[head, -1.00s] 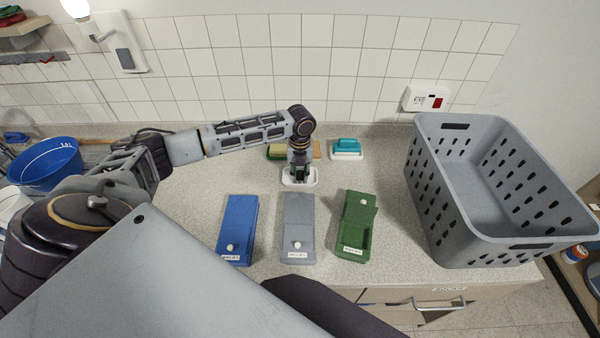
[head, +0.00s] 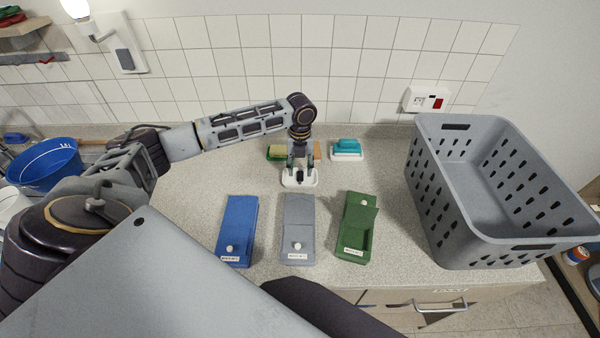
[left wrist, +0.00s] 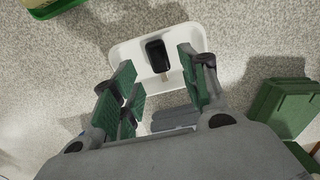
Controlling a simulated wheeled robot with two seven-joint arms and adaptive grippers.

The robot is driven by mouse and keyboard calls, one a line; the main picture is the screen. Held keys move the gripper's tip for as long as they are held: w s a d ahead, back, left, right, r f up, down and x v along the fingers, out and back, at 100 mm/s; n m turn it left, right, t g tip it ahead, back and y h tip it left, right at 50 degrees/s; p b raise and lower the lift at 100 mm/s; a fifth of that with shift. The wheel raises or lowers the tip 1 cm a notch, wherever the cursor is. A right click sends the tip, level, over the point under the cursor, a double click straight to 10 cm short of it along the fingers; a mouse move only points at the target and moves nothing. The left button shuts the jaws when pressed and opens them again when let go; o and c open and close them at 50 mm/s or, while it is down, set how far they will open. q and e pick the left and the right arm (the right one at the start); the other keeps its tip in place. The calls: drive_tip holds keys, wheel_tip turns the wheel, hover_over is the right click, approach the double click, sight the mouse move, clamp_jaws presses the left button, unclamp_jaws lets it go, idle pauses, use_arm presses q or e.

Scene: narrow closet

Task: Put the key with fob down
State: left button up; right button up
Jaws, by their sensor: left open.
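The key with fob (left wrist: 157,56) shows a black fob and a small metal part in the left wrist view. It lies in a small white dish (left wrist: 192,32) on the counter. In the head view the fob is a dark spot (head: 300,177) in the white dish (head: 287,182). My left gripper (head: 299,168) is directly above the dish, pointing down. In the left wrist view its green-padded fingers (left wrist: 160,85) are spread apart, with the fob between and beyond them, touching neither. My right gripper is not in view.
Blue (head: 238,222), grey (head: 298,220) and green (head: 354,222) boxes stand in front of the dish. A sponge (head: 277,152) and a teal brush (head: 347,146) are behind it. A grey basket (head: 430,190) stands at the right. A blue bucket (head: 45,165) is at the far left.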

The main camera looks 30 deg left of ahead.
sight(300, 176)
use_arm(q)
wheel_tip(300, 176, up, 8)
drive_tip(key=shift+r+b, duration=0.25)
drive_tip(key=shift+b, duration=0.15)
drive_tip(key=shift+s, duration=0.1)
idle(0.8)
